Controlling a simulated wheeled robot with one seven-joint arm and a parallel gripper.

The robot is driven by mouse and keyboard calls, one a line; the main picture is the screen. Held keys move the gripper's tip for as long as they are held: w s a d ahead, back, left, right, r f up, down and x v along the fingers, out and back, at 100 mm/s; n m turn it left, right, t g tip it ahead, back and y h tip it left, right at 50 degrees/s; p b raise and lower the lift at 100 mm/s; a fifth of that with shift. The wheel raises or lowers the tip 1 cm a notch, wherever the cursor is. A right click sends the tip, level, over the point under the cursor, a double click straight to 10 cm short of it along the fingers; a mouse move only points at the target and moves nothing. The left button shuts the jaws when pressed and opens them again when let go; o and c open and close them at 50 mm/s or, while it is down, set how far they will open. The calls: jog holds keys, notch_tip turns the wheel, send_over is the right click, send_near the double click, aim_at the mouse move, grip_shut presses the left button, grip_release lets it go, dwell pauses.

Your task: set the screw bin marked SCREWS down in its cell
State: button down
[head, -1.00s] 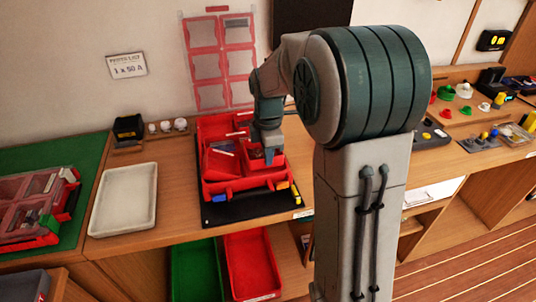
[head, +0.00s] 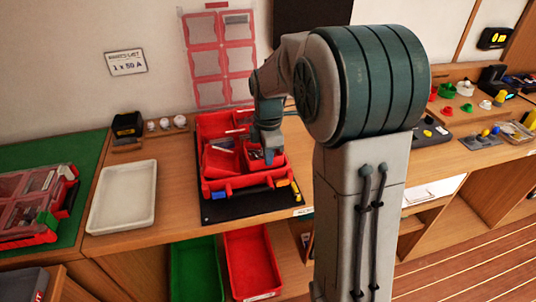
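A red case (head: 233,185) with compartments lies open on a black mat (head: 228,213) on the wooden bench. My gripper (head: 268,158) points down into the right part of the case, at a small red bin (head: 255,164) with dark contents. The bin looks to be within the case, but whether it rests on the floor of its cell is hidden. The fingertips are small and partly hidden, so I cannot tell whether they grip the bin. I cannot read a SCREWS label. Another red bin (head: 218,160) with a white label sits left of it.
A white tray (head: 123,197) lies left of the mat. A closed organiser (head: 35,205) lies on a green mat at far left. Red and green crates (head: 250,262) stand below the bench. A red gridded lid (head: 210,65) rises behind the case.

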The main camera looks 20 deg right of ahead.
jog(key=shift+f+b, duration=0.55)
jog(key=shift+f, duration=0.25)
jog(key=c, duration=1.6)
grip_release()
notch_tip(320, 180, up, 14)
